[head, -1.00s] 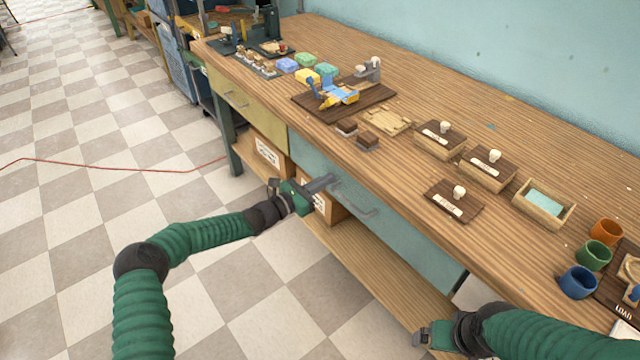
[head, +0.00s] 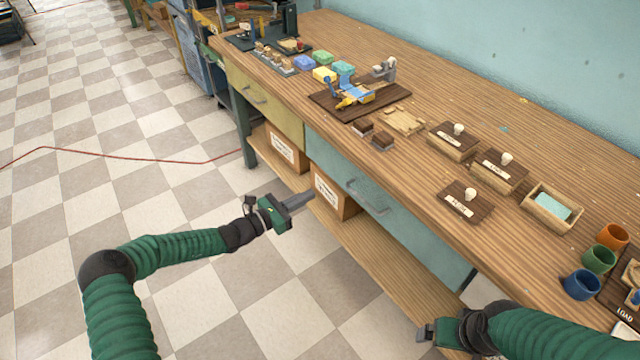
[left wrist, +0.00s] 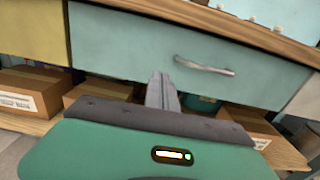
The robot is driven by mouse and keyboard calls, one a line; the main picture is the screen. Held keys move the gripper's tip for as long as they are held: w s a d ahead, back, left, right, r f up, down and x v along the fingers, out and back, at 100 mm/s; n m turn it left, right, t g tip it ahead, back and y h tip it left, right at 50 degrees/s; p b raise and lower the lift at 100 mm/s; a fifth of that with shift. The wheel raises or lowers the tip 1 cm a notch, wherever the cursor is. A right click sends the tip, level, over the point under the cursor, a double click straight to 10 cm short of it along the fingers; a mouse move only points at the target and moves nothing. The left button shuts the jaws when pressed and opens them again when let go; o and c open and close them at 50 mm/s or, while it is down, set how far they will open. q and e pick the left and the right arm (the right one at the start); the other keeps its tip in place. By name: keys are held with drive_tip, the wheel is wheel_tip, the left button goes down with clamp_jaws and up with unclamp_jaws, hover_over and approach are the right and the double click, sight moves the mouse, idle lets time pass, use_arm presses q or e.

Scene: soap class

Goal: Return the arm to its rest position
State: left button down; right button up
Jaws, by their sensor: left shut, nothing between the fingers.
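My left gripper (head: 300,199) is shut and empty. It hangs over the floor in front of the bench, short of the teal drawer (head: 400,215), and does not touch it. In the left wrist view its closed fingers (left wrist: 162,92) point at the teal drawer front, left of the metal handle (left wrist: 204,67). The drawer looks closed. My right gripper (head: 424,333) is at the bottom of the head view, near the lower shelf; its fingertips are too small to tell open from shut.
The wooden bench (head: 470,120) carries soap blocks, a cutting tool on a dark board (head: 325,100), lidded boxes, and cups (head: 582,284) at the right. Cardboard boxes (head: 328,188) stand on the lower shelf (head: 385,262). The checkered floor (head: 90,190) at left is open, crossed by a red cable.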

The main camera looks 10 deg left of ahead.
use_arm(q)
drive_tip(key=s+d+f+m+g, duration=0.2)
drive_tip(key=s+d+m+g, duration=0.35)
drive_tip(key=s, duration=0.25)
drive_tip(key=s+d+f+m+g, duration=0.3)
drive_tip(key=s+d+m+g, duration=0.2)
drive_tip(key=s+d+m, duration=0.15)
drive_tip(key=s+a+r+m+g+y, duration=0.1)
drive_tip(key=s+a+m+y, duration=0.3)
drive_tip(key=s, duration=0.3)
drive_tip(key=s+a+m+g+y, duration=0.2)
drive_tip(key=s+m+y, duration=0.2)
drive_tip(key=s+m, duration=0.15)
drive_tip(key=s+a+r+m+t+y, duration=0.2)
drive_tip(key=s+a+r+m+y, duration=0.2)
drive_tip(key=s+a+r+m, duration=0.25)
wheel_tip(320, 180, up, 21)
drive_tip(key=p, duration=2.1)
drive_tip(key=shift+a, duration=0.2)
use_arm(e)
drive_tip(key=w+v, duration=0.2)
drive_tip(key=v, duration=0.8)
drive_tip(key=w+r+v, duration=0.1)
drive_tip(key=w+v, duration=0.1)
drive_tip(key=v, duration=0.8)
drive_tip(key=shift+r, duration=0.35)
